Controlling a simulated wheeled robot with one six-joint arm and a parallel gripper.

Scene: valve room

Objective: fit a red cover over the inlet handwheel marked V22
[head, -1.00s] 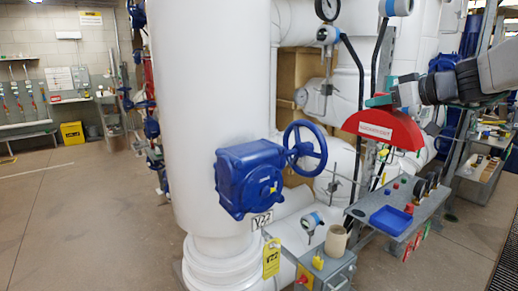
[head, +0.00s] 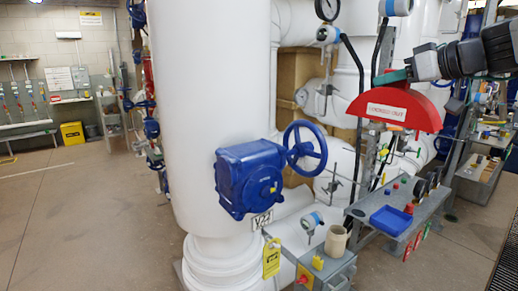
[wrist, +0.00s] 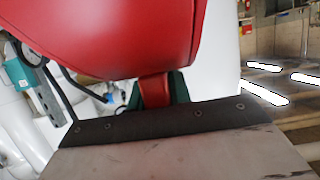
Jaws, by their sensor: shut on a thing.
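The red cover (head: 397,101) is a half-round shell with a white label across its face. My gripper (head: 389,77) is shut on the top of the cover and holds it in the air, above the bench and right of the handwheel. In the wrist view the cover (wrist: 120,35) fills the upper left, its tab (wrist: 155,92) between my green fingers. The blue handwheel (head: 305,148) stands bare on a blue gearbox (head: 248,178) in front of the white column. A plate below it (head: 262,219) reads V2 and a last character I cannot make out clearly.
A grey bench (head: 418,218) with a blue tray (head: 391,220) lies below the cover. A yellow tag (head: 271,258) hangs below. Gauges and black hoses stand behind.

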